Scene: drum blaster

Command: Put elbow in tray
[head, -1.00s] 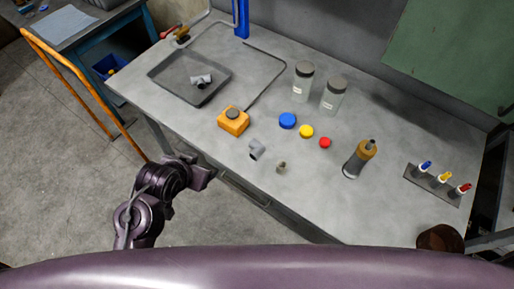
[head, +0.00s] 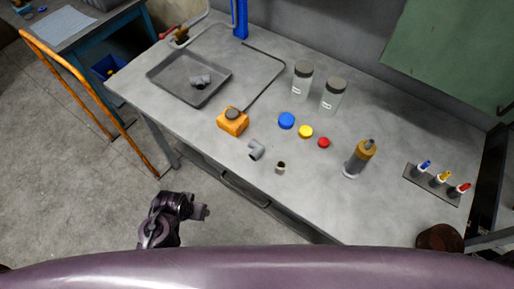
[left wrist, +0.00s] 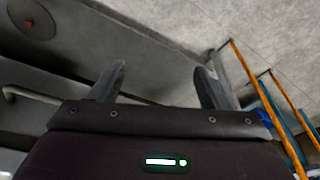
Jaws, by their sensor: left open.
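A grey pipe elbow (head: 256,149) lies on the workbench near its front edge, right of an orange block. The dark grey tray (head: 165,82) sits at the bench's left end, with a grey pipe fitting (head: 200,81) lying in it. My left gripper (head: 206,212) is off the bench's front edge, below and left of the elbow, and apart from it. In the left wrist view my left gripper's two fingers (left wrist: 160,78) are spread with nothing between them. The elbow cannot be made out there. My right gripper is not in view.
An orange block (head: 233,121) stands between the elbow and the tray. A small grey-brown fitting (head: 280,168) is just right of the elbow. Blue (head: 287,120), yellow (head: 306,132) and red (head: 324,142) caps, two jars (head: 302,82) and a caulking-like cylinder (head: 358,158) stand farther right.

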